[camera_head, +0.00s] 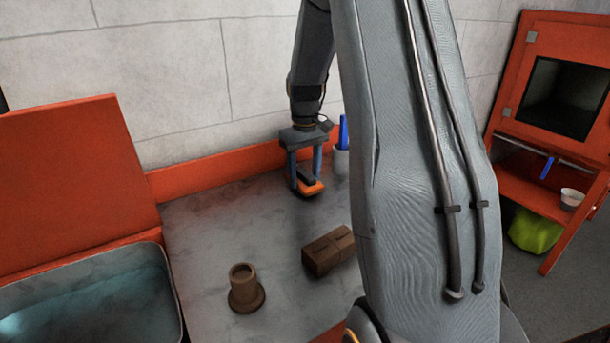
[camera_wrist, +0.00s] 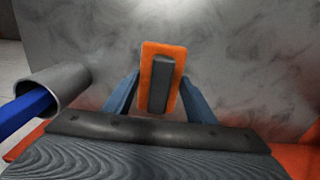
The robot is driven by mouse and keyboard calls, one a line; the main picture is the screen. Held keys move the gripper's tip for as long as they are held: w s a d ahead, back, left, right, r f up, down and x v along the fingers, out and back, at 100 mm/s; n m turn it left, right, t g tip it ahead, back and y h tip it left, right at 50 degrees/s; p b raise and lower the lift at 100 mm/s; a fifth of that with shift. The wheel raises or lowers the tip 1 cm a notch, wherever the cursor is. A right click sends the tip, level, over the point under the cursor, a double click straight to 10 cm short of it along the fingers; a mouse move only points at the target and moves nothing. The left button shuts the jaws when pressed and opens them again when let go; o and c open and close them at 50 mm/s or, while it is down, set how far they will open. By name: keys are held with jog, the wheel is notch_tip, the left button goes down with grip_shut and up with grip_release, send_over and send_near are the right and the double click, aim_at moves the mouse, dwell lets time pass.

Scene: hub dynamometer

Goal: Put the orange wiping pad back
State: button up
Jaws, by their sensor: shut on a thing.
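The orange wiping pad (camera_head: 314,188) has a dark grip block on its back. My gripper (camera_head: 306,178) is shut on this block and points down over the grey worktop, near its back edge. In the wrist view the orange wiping pad (camera_wrist: 176,56) shows between the two blue-grey fingers of my gripper (camera_wrist: 160,88), with its dark block between them. I cannot tell for sure whether the pad touches the worktop or hangs just above it.
A grey cup (camera_head: 341,160) with a blue bar stands right of my gripper; the wrist view shows this cup (camera_wrist: 60,86) at left. A brown box (camera_head: 328,252) and brown flanged part (camera_head: 245,290) stand in front. A water basin (camera_head: 90,290) is at left.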

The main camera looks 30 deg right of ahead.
aim_at(304, 172)
jog(key=shift+f, duration=0.2)
jog(key=o, duration=1)
jog(key=shift+f, duration=0.1)
jog(key=shift+o, duration=0.2)
notch_tip(304, 172, up, 12)
jog(key=b, duration=0.1)
